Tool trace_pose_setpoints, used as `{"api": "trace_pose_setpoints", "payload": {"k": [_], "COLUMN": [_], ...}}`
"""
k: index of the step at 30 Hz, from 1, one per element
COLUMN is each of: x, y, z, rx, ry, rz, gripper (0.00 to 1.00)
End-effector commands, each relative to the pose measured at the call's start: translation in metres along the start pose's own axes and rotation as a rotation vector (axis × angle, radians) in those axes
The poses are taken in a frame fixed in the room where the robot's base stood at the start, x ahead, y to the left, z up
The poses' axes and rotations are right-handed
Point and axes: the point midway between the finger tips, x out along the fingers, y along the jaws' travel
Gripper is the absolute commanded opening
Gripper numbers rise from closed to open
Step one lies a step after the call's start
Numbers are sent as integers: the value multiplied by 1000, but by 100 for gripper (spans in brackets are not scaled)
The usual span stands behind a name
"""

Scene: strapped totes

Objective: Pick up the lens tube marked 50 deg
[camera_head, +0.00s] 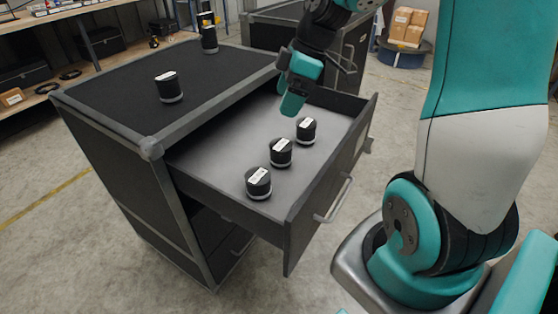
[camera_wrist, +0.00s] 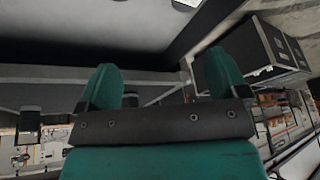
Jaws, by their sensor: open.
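Three black lens tubes with white labels stand upright in the open drawer: a near one (camera_head: 258,184), a middle one (camera_head: 281,153) and a far one (camera_head: 306,131). Another lens tube (camera_head: 168,87) stands on the cabinet top, and a taller black one (camera_head: 209,39) stands at its back corner. The label writing is too small to read, so I cannot tell which is marked 50 deg. My gripper (camera_head: 292,103) is above the drawer's far part, behind the far tube in the picture. In the wrist view its teal fingers (camera_wrist: 163,75) are apart with nothing between them.
The drawer (camera_head: 215,182) is pulled out of the black cabinet (camera_head: 115,75); its front panel and walls stand up around the tubes. A second dark cabinet (camera_head: 268,33) stands behind. Boxes (camera_head: 407,24) are at the back. The drawer's left floor is bare.

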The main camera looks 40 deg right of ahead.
Motion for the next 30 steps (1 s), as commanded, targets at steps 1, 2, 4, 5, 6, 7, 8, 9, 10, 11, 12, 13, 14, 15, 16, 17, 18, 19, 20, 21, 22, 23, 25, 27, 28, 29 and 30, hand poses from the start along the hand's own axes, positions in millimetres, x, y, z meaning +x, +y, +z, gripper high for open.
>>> {"api": "trace_pose_setpoints", "payload": {"k": [1,2,4,5,6,7,8,9,10,11,12,13,14,15,16,17,18,19,20,21,22,23,25,27,28,29,30], "x": [5,5,6,7,10,13,18,25,32,39,48,55,62,72,79,86,94,100,105,111,115,118,124,126,128,131,136], "y": [18,25,36,40,42,43,43,43,43,43,43,43,44,44,44,44,44,45,45,45,46,46,46,47,47,47,48], "z": [21,29,43,47,49,50,50,50,50,49,49,49,48,48,48,48,47,47,47,47,47,47,47,47,47,47,47], "rx": [-13,-29,-56,-65,-73,-78,-81,-82,-82,-82,-83,-83,-84,-84,-84,-84,-84,-84,-84,-83,-84,-83,-83,-83,-83,-82,-82], "ry": [5,7,10,11,11,12,12,12,11,11,11,11,11,11,10,10,11,11,11,10,10,10,10,10,10,10,10], "rz": [11,18,27,30,32,32,31,30,28,28,28,27,27,27,27,26,27,27,29,29,30,30,32,33,32,31,30], "gripper": [92,92,92,92,92,92,92,92,92,92,92,92,92,92,92,92,92,92,92,92,92,92,92,92,92,92,92]}}
